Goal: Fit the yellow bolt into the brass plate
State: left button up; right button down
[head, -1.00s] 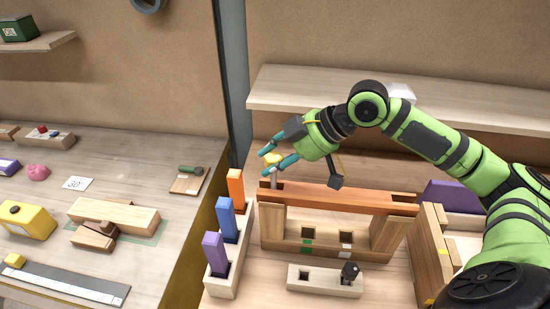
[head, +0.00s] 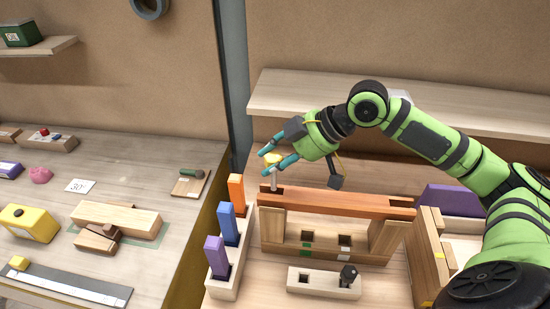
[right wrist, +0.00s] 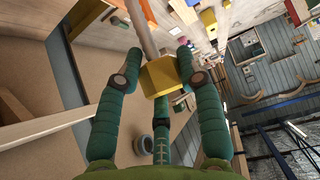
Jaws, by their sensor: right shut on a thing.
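The yellow bolt has a yellow head (head: 273,158) and a pale grey shank (head: 275,178) pointing down. My right gripper (head: 276,163) is shut on the head, above the left end of a reddish-brown beam (head: 340,200). The shank's lower end is at a dark spot on the beam's top; I cannot tell if it is inside a hole. I cannot make out a brass plate in either view. My left gripper is not in view.
A wooden frame with two slanted posts (head: 386,237) stands under the beam. Orange, blue (head: 227,221) and purple blocks stand in a rack at left. A shelf (head: 400,110) runs behind.

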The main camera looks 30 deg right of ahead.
aim_at(275, 190)
jog(key=shift+r, duration=0.1)
jog(key=shift+p, duration=0.45)
jog(key=shift+p, duration=0.7)
dwell(0.8)
jog(key=shift+f+b, duration=1.35)
jog(key=shift+f, duration=1.6)
jog(key=c, duration=0.7)
grip_release()
jog(key=shift+s, duration=0.1)
jog(key=shift+c, duration=0.2)
jog(key=shift+f, duration=0.1)
jog(key=v, duration=0.7)
jog(key=shift+d+r, duration=0.15)
jog(key=shift+r, duration=0.05)
jog(key=shift+v, duration=2.35)
